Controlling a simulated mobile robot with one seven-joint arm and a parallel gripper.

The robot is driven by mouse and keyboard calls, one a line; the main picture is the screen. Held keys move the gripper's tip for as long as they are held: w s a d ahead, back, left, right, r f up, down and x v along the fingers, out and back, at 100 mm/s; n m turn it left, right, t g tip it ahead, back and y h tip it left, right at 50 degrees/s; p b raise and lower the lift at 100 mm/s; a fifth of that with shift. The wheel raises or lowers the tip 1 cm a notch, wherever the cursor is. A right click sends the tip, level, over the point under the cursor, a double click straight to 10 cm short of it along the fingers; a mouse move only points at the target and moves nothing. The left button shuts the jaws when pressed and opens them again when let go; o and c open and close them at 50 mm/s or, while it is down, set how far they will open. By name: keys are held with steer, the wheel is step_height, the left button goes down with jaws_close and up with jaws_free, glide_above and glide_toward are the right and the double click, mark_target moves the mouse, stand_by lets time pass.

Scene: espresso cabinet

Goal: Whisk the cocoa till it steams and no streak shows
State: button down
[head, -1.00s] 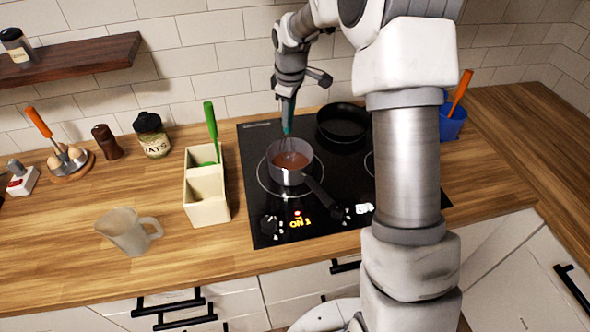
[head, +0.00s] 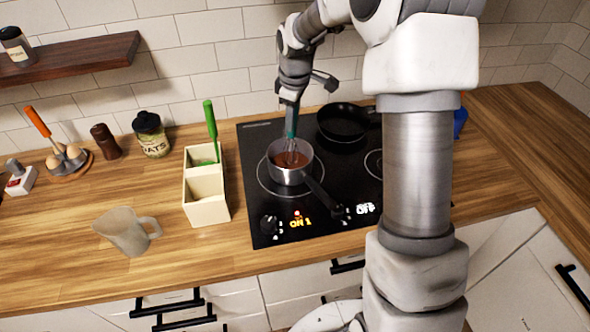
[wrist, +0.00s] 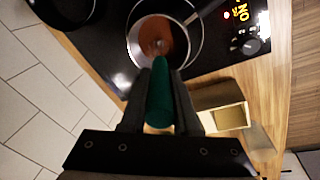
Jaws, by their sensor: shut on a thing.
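A grey saucepan (head: 288,176) stands on the left burner of the black hob (head: 262,226). Its handle points toward the front right. Brown cocoa (head: 285,160) lies in it; no steam shows, and streaks are too small to tell. My gripper (head: 291,107) is above the pan, shut on the teal handle of a whisk (head: 291,133). The whisk's wires reach down into the cocoa. In the wrist view the teal handle (wrist: 160,95) sits between my fingers, with the cocoa (wrist: 163,38) beyond it. The whisk's lower end is partly hidden by the handle there.
A black frying pan (head: 342,125) stands behind the saucepan. A cream utensil box (head: 206,202) with a green-handled tool is left of the hob. A jug (head: 126,232) stands farther left. The hob display (head: 299,221) reads ON 1; another reads OFF.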

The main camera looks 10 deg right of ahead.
steer(key=shift+r, duration=0.1)
steer(key=p+v, duration=0.2)
steer(key=w+p+v, duration=0.1)
steer(key=p+v, duration=0.1)
steer(key=v, duration=0.1)
steer(key=p+v, duration=0.2)
steer(key=v, duration=0.1)
steer(key=shift+w+r, duration=0.25)
steer(key=shift+w, duration=0.1)
stand_by(0.6)
